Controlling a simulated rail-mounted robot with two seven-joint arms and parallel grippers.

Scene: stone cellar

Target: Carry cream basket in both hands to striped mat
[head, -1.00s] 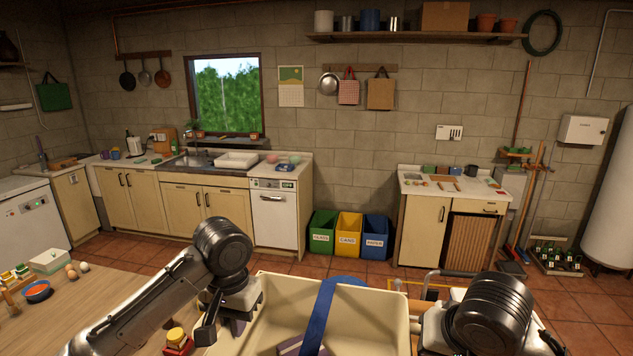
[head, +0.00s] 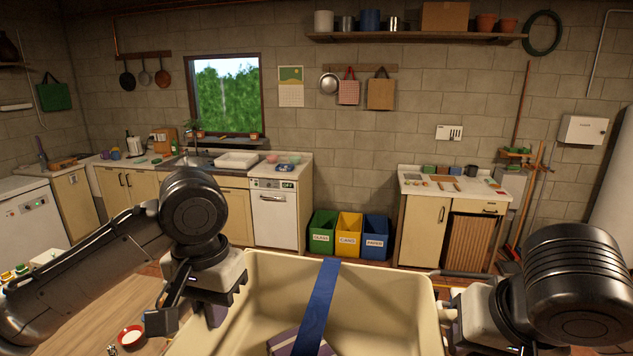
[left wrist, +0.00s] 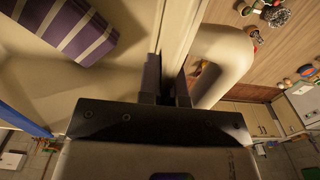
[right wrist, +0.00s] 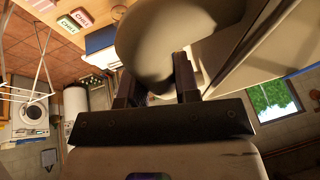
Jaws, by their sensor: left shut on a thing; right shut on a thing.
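The cream basket (head: 385,310) is held up in front of me, open side up, its near end cut off by the head view. A blue band (head: 320,295) runs across it, and a purple-and-white striped thing (head: 295,345) lies inside. My left gripper (head: 225,305) is shut on the basket's left side; the left wrist view shows its fingers (left wrist: 168,80) at the rim, beside a curved cream part. My right gripper (head: 452,315) is shut on the right side; its fingers (right wrist: 155,88) meet the cream handle part in the right wrist view. I see no striped mat.
A wooden table (head: 85,335) with a small bowl (head: 131,335) and other small things lies at lower left, partly behind my left arm. Green, yellow and blue bins (head: 349,235) stand by the far wall. A small counter (head: 450,185) stands at the right.

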